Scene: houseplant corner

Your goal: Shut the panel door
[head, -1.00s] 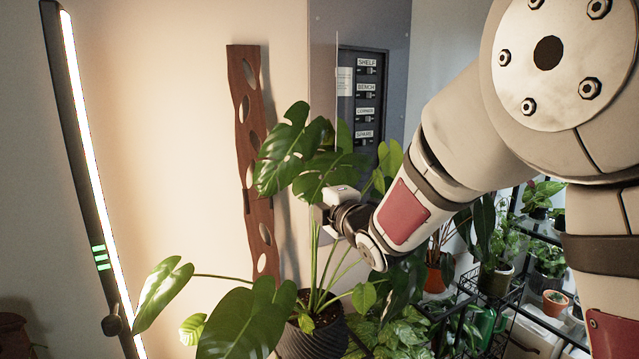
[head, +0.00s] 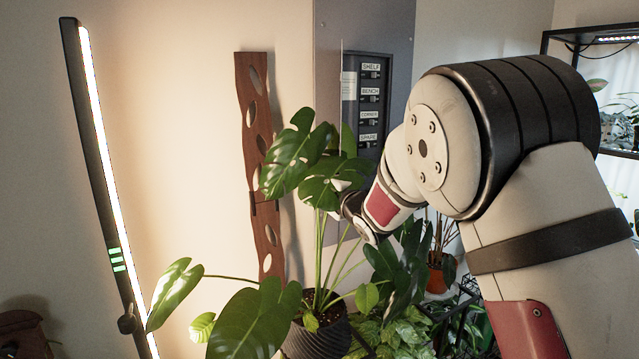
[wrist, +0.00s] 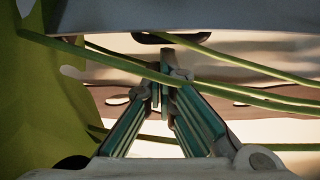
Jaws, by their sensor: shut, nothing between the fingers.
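The dark switch panel (head: 370,100), with several labelled switches, is uncovered on a grey backboard. Its door (head: 341,95) shows nearly edge-on as a thin upright line at the panel's left side, standing open. My gripper (head: 342,186) is low beside the door line, mostly hidden behind the plant's leaves. In the wrist view my gripper (wrist: 166,78) is shut and empty, its tips just below a dark handle-like piece on a grey-blue surface (wrist: 255,45), probably the door. I cannot tell whether they touch.
A potted monstera (head: 316,325) stands before the panel, its leaves and stems around my gripper; green stems (wrist: 110,60) cross the wrist view close to the fingers. A wooden slat (head: 258,150) and a lit lamp (head: 105,170) stand left. More plants crowd below my arm.

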